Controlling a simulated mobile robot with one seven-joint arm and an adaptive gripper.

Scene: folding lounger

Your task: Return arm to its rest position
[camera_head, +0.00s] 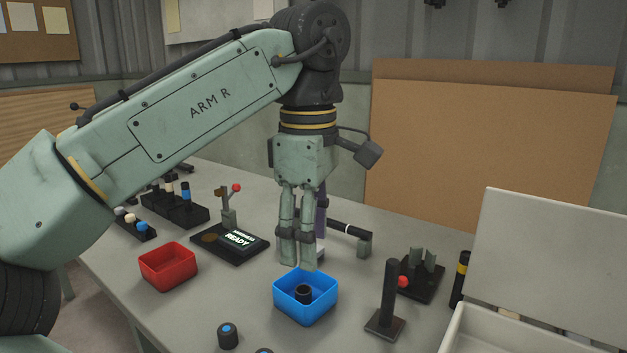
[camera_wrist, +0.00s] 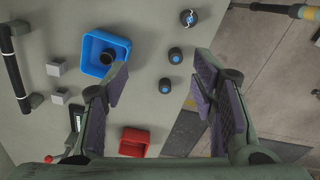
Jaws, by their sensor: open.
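My arm reaches in from the left of the head view, its elbow high, and hangs down at the wrist. My gripper (camera_head: 302,262) points down over the table, just above and behind the blue bin (camera_head: 284,309). In the wrist view its two padded fingers (camera_wrist: 160,82) stand wide apart with nothing between them. A dark ring-shaped piece (camera_head: 303,293) sits inside the blue bin, apart from the fingers. The blue bin also shows in the wrist view (camera_wrist: 92,62), beside the left finger.
A red bin (camera_head: 168,267), a display reading READY (camera_head: 236,240) and a black lever post (camera_head: 388,300) stand around my gripper. A dark handle bar (camera_head: 350,229) is close behind it. An open pale case (camera_head: 560,255) is at right. Blue-topped cylinders (camera_head: 228,336) stand in front.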

